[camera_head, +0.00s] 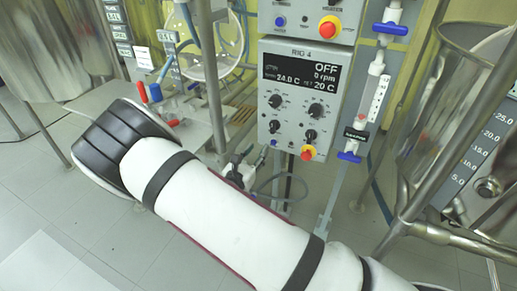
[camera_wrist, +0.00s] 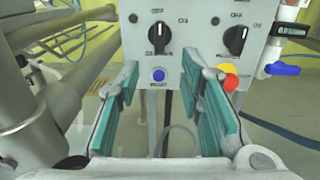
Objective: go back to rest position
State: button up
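My gripper (camera_wrist: 160,75) shows in the wrist view with its two teal-padded fingers spread apart. Nothing is between the pads. The lower part of a grey control panel (camera_wrist: 188,52) is straight ahead of the fingers, with black knobs, a blue button (camera_wrist: 158,75) and a red knob on a yellow ring (camera_wrist: 229,78). From this view I cannot tell whether the fingertips touch the panel. In the head view my white arm crosses the lower middle, and most of the gripper is hidden behind it.
The control box RIG 4 (camera_head: 303,95) reads OFF. Blue-handled valves (camera_head: 350,157) hang to its right. Metal vessels stand at the left (camera_head: 52,38) and right (camera_head: 440,110). Steel frame tubes (camera_head: 212,85) run close by. Open tiled floor (camera_head: 30,205) shows at lower left.

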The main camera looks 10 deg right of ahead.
dwell(0.3)
jog(key=s+d+r+m+g+h, duration=0.4)
jog(key=s+d+r+m+g, duration=0.45)
jog(key=d+r+m, duration=0.3)
jog(key=s+d+r+m+g+y, duration=0.2)
jog(key=s+d+r+m+g, duration=0.15)
jog(key=s, duration=0.25)
jog(key=s+d+r+m+g+y, duration=0.2)
jog(key=s+r+m+g, duration=0.15)
jog(key=s, duration=0.25)
jog(key=s+a+r+m+t+y, duration=0.1)
jog(key=s+a+r+m+y, duration=0.2)
jog(key=s, duration=0.4)
jog(key=s+a+r+m+t+y, duration=0.1)
jog(key=s+a+m+y, duration=0.25)
jog(key=s, duration=0.45)
jog(key=s+a+r+m+y, duration=0.2)
jog(key=s+a+m+y, duration=0.15)
jog(key=s, duration=0.35)
notch_tip(320, 180, up, 15)
jog(key=t+p, duration=0.3)
jog(key=p, duration=1.1)
jog(key=shift+s+d+y, duration=0.2)
jog(key=shift+d+y, duration=0.1)
jog(key=shift+d, duration=0.1)
jog(key=shift+d+r+m, duration=0.1)
jog(key=shift+m, duration=0.15)
